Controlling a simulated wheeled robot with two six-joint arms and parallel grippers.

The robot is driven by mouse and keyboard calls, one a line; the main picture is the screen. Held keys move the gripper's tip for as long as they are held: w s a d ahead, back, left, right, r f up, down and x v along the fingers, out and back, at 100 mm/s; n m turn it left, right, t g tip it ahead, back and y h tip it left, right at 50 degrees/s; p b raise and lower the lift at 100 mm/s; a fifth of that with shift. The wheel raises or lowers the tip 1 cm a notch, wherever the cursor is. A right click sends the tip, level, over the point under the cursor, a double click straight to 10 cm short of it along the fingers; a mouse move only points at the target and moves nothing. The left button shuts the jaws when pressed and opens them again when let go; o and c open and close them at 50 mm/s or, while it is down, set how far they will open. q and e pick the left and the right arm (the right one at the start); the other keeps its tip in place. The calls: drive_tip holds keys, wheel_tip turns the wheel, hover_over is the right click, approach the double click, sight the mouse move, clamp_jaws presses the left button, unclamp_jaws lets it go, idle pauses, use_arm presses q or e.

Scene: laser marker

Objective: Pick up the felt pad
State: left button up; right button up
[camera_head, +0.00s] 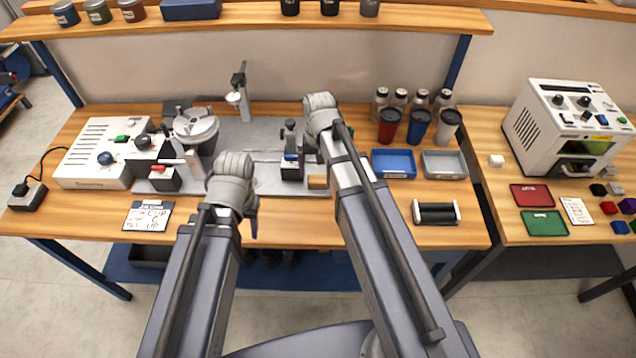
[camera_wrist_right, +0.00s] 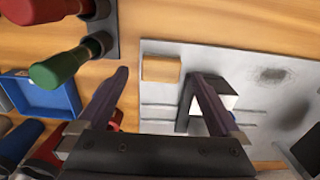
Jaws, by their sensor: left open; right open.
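A small tan block (camera_head: 317,182), which looks like the felt pad, lies at the front right edge of the grey metal plate (camera_head: 260,186). In the right wrist view the tan block (camera_wrist_right: 162,68) lies flat on the plate, ahead of and between my fingers, not touched. My right gripper (camera_head: 310,140) is above the plate, behind the pad; its open, empty jaws (camera_wrist_right: 162,95) show in the wrist view. My left gripper (camera_head: 252,218) hangs over the front table edge, left of the pad; its fingers are mostly hidden by its wrist.
A black clamp (camera_head: 290,165) stands just left of the pad. A blue tray (camera_head: 393,176) and several tumblers (camera_head: 420,127) are to the right. Red and green handles (camera_wrist_right: 60,68) lie on a dark rack near the pad, hidden by my right arm in the head view.

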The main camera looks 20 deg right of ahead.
sight(318, 181)
wheel_tip(318, 181, down, 5)
drive_tip(key=b, duration=0.4)
drive_tip(key=shift+a+f+b, duration=0.1)
drive_tip(key=shift+b, duration=0.25)
drive_tip(key=shift+c, duration=0.2)
drive_tip(key=c, duration=1.2)
